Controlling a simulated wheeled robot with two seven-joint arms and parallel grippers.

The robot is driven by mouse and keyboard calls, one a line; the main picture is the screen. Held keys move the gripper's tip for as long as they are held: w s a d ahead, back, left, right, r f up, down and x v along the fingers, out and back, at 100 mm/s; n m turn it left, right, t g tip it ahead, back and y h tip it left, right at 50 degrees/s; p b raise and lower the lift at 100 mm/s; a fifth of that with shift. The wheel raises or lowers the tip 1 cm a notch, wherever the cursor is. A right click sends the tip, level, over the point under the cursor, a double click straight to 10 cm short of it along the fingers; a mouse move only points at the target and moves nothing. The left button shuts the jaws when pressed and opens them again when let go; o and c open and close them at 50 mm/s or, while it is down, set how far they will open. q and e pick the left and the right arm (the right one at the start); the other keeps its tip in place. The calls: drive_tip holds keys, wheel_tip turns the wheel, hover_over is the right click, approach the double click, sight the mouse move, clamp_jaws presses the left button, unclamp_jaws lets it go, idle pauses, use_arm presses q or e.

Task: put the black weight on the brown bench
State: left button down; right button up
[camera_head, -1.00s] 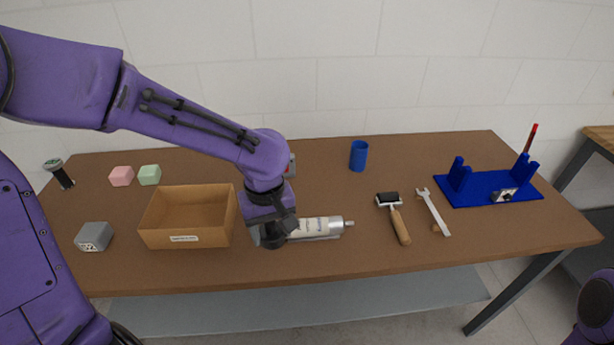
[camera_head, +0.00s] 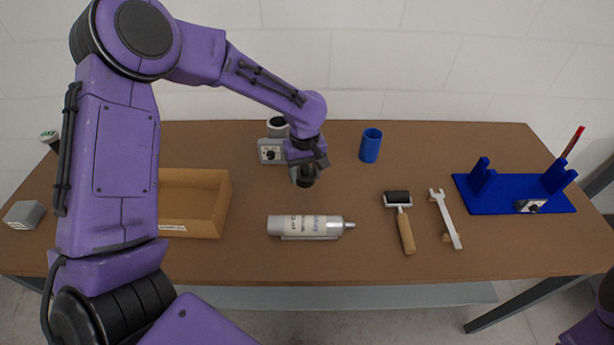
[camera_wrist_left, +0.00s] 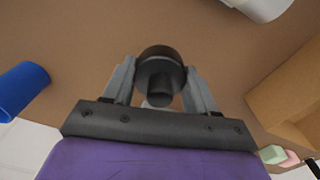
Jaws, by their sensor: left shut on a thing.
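The black weight (camera_wrist_left: 160,65) is a dark round piece with a narrower knob, seen between the fingers in the left wrist view. My left gripper (camera_head: 305,165) is shut on it, and the weight (camera_head: 304,179) hangs below the fingers in the head view. The gripper also shows in the left wrist view (camera_wrist_left: 157,85). It is over the middle of the brown bench (camera_head: 340,260), between the grey device and the silver tube. I cannot tell whether the weight touches the bench. Of my right arm, only a purple part shows at the lower right edge; its gripper is not in view.
A grey device (camera_head: 270,153) stands behind the gripper, and a silver tube (camera_head: 305,226) lies in front. A cardboard box (camera_head: 215,205) is to the left, a blue cup (camera_head: 371,146) to the right. A roller (camera_head: 406,232), wrench (camera_head: 446,220) and blue rack (camera_head: 515,195) are farther right.

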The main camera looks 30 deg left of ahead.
sight(311, 171)
use_arm(q)
drive_tip(key=w+f, duration=0.2)
drive_tip(key=w, duration=0.1)
drive_tip(key=shift+w+a+f, duration=0.1)
drive_tip(key=shift+w+f, duration=0.1)
drive_tip(key=shift+f, duration=0.15)
drive_tip(key=shift+s+f+p, duration=0.2)
drive_tip(key=shift+f+p, duration=0.2)
drive_tip(key=shift+f, duration=0.65)
drive_tip(key=shift+s+a+f, duration=0.1)
drive_tip(key=shift+s+f, duration=0.2)
drive_tip(key=shift+s, duration=0.05)
drive_tip(key=shift+w+f, duration=0.2)
drive_tip(key=shift+w, duration=0.1)
drive_tip(key=c, duration=0.6)
unclamp_jaws()
drive_tip(key=shift+f, duration=0.1)
drive_tip(key=shift+o, duration=1.4)
drive_tip(key=shift+s, duration=0.2)
drive_tip(key=shift+w+r, duration=0.1)
drive_tip(key=shift+r, duration=0.3)
wheel_tip(311, 171, up, 12)
drive_tip(key=shift+f+b, duration=0.2)
drive_tip(key=shift+b, duration=0.65)
use_arm(e)
drive_tip(key=shift+w+f, duration=0.35)
drive_tip(key=shift+f, duration=0.05)
